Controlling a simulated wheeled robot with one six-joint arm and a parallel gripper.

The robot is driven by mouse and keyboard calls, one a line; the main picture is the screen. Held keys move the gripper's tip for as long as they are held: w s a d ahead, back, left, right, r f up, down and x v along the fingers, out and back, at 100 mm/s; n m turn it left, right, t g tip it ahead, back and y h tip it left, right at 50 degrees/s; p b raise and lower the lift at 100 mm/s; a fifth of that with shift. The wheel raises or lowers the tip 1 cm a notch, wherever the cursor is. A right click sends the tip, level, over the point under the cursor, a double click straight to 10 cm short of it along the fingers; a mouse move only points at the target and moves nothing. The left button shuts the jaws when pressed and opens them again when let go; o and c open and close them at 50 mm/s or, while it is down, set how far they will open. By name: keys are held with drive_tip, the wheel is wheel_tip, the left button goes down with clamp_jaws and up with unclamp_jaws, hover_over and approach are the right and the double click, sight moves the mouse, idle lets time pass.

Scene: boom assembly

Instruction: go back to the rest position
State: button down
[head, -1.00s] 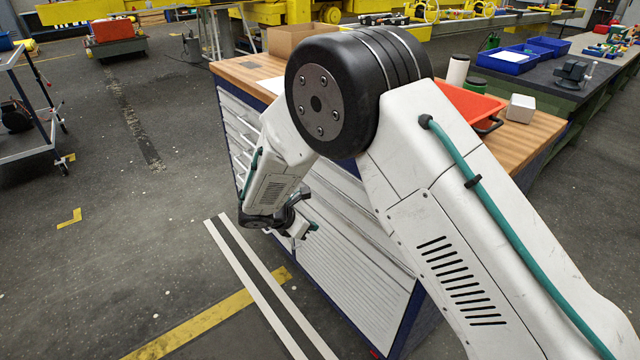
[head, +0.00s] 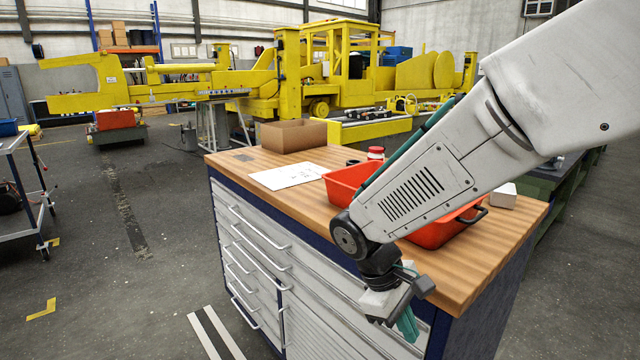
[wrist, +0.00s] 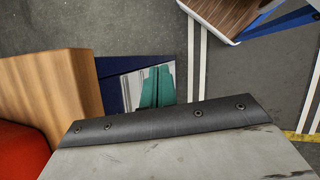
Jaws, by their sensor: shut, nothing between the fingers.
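My gripper (head: 408,322) hangs at the end of my white arm, in front of the cabinet's near right side and below the worktop edge in the head view. Its teal fingers point down and are together with nothing between them. The teal fingers also show in the wrist view (wrist: 157,87), partly hidden by the grey wrist housing. The wooden worktop (head: 480,275) of the drawer cabinet is just behind and above the fingers.
An orange-red bin (head: 345,180) stands on the worktop, partly hidden by my arm. A white sheet (head: 288,176) and a cardboard box (head: 293,136) lie farther back. A trolley (head: 20,190) stands at the left. The floor between is clear.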

drive_tip(key=s+d+r+m+t+y, duration=0.1)
drive_tip(key=s+d+r+m, duration=0.3)
drive_tip(key=s, duration=0.4)
drive_tip(key=s+d+r+m+t+y, duration=0.2)
drive_tip(key=s+d+r+m+y, duration=0.2)
drive_tip(key=s+d+r, duration=0.3)
drive_tip(key=shift+s+d+r+m, duration=0.15)
drive_tip(key=shift+s+r+m, duration=0.4)
drive_tip(key=shift+s, duration=0.75)
drive_tip(key=shift+f, duration=0.15)
